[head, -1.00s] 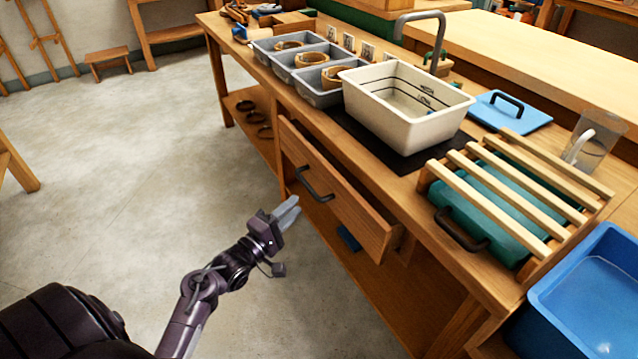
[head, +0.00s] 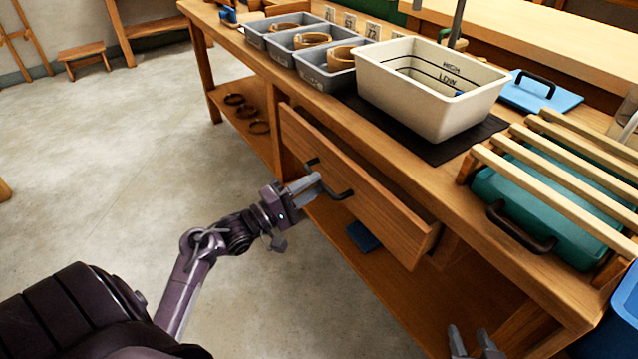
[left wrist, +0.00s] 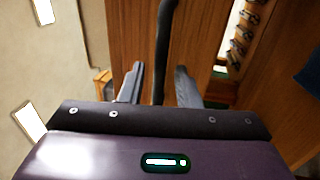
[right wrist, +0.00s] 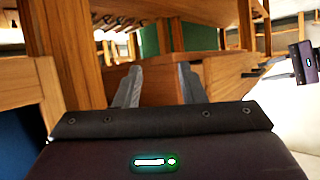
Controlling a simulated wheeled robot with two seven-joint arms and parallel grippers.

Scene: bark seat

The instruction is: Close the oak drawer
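The oak drawer (head: 350,185) stands partly open under the workbench, its front standing out from the bench. Its dark bar handle (head: 343,194) is on the front. My left gripper (head: 302,186) is at the handle, its fingertips close to the drawer front. In the left wrist view the handle (left wrist: 163,45) runs between the spread fingers (left wrist: 158,85), with gaps on both sides. My right gripper (head: 474,343) is low at the bottom edge, near the bench's front. In the right wrist view its fingers (right wrist: 158,85) are apart and empty.
The workbench (head: 425,190) carries grey bins (head: 325,65), a cream basin (head: 430,90) and a teal case (head: 495,195) under wooden slats. Dark rings (head: 245,112) and a blue item (head: 362,237) lie on the lower shelf.

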